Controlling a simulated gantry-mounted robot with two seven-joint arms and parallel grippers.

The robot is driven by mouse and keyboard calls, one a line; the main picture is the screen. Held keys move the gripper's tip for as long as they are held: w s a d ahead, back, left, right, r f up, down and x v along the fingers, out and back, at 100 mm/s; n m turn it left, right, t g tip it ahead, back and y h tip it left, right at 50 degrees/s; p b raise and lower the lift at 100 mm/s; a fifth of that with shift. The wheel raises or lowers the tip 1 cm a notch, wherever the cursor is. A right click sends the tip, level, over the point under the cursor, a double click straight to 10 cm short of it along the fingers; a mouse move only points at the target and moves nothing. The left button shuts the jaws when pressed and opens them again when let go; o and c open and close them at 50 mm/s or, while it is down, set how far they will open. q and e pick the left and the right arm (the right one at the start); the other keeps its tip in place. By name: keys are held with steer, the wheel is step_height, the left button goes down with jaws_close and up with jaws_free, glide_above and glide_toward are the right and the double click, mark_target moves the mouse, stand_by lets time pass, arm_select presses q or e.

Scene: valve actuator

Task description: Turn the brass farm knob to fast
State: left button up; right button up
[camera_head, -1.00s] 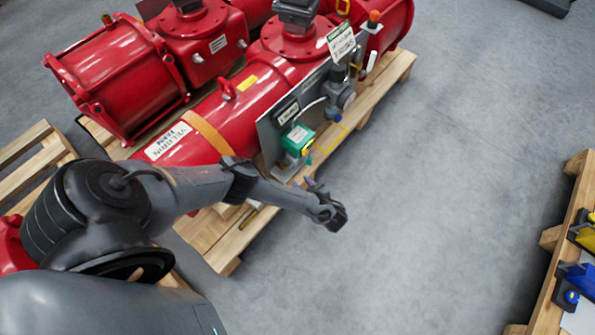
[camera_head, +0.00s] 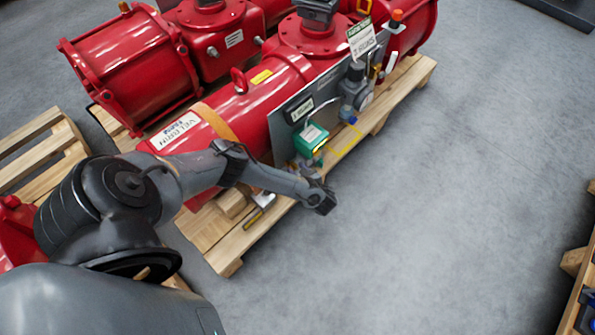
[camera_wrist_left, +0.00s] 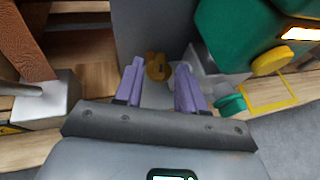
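In the left wrist view, a brass knob (camera_wrist_left: 157,66) stands out in front of a grey panel (camera_wrist_left: 150,22). The purple fingers of my left gripper (camera_wrist_left: 159,69) are open, one to each side of the knob, with the knob showing between the tips. I cannot tell whether they touch it. In the head view, my left gripper (camera_head: 305,171) is low in front of the panel (camera_head: 276,125), just below the green box (camera_head: 311,139); the knob cannot be made out there. The fast marking is not readable. My right gripper is not in view.
The green box (camera_wrist_left: 236,35), with a yellow round part (camera_wrist_left: 272,61), sits close to the right of the fingers. A red actuator cylinder (camera_head: 235,106) lies on a wooden pallet (camera_head: 232,257). Open grey floor (camera_head: 430,200) lies to the right.

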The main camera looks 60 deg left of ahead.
arm_select(q)
steer(key=c, duration=0.4)
steer(key=shift+d, duration=0.1)
jaws_close()
